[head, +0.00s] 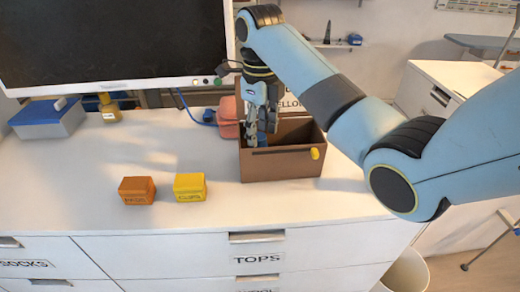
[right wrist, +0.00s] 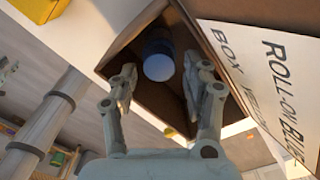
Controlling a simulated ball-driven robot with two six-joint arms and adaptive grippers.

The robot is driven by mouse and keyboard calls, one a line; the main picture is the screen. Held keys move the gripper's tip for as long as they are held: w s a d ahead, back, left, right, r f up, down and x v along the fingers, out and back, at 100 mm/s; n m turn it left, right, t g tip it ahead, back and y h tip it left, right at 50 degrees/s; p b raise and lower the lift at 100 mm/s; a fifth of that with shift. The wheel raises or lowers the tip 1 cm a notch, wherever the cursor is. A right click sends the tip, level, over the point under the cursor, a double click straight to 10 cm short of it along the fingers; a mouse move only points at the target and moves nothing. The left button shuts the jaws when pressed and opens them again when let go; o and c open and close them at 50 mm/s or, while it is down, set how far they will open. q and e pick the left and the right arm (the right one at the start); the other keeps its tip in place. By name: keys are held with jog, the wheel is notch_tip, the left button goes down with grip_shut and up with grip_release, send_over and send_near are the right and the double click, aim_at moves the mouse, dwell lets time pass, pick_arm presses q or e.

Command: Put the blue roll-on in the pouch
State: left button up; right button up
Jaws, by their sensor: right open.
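The blue roll-on (right wrist: 158,62) stands inside the open brown box (head: 282,165), seen from above in the right wrist view as a rounded pale-blue top with a darker blue part. My right gripper (head: 262,132) reaches down into the box. In the right wrist view its open fingers (right wrist: 162,75) are on either side of the roll-on, with no clear grip on it. The box walls hide the roll-on in the head view. I cannot identify the pouch for sure; a salmon-pink item (head: 229,121) sits behind the box's left side. My left gripper is not in view.
A lettered card (right wrist: 270,75) rises by the box. An orange box (head: 137,191) and a yellow box (head: 190,187) stand left on the white chest top (head: 80,185). A blue-lidded box (head: 48,118) and monitor (head: 110,45) are behind. The front right top is clear.

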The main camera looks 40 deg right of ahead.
notch_tip(320, 180, up, 5)
jog(key=shift+f+p, duration=0.1)
jog(key=shift+p, duration=0.65)
